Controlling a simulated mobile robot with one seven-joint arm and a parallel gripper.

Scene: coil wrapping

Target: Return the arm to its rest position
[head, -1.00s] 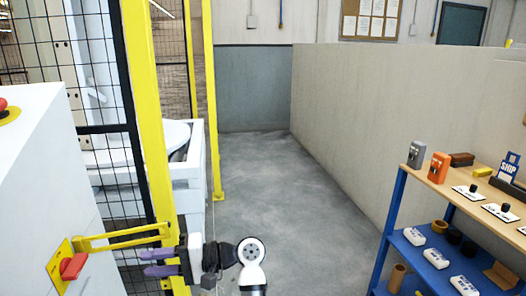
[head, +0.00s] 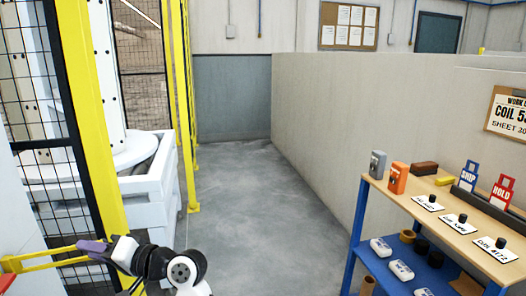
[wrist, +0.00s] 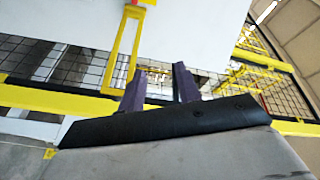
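My gripper (head: 84,250) is at the lower left of the head view, in front of the yellow post and mesh fence. My arm is bent, with its dark wrist and round white joint at the bottom edge. In the wrist view my gripper (wrist: 158,74) shows two purple fingers standing apart with nothing held between them. A yellow bracket (head: 40,260) lies behind the fingers in the head view. It also shows beyond them in the wrist view (wrist: 120,50). I cannot tell the exact gap between bracket and fingers.
A yellow fence post (head: 88,110) and white machine base (head: 150,185) stand at left. A blue shelf unit (head: 357,225) with a wooden top (head: 440,205) holding several small items stands at right. A grey partition (head: 380,110) runs behind it. The floor (head: 250,200) between is clear.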

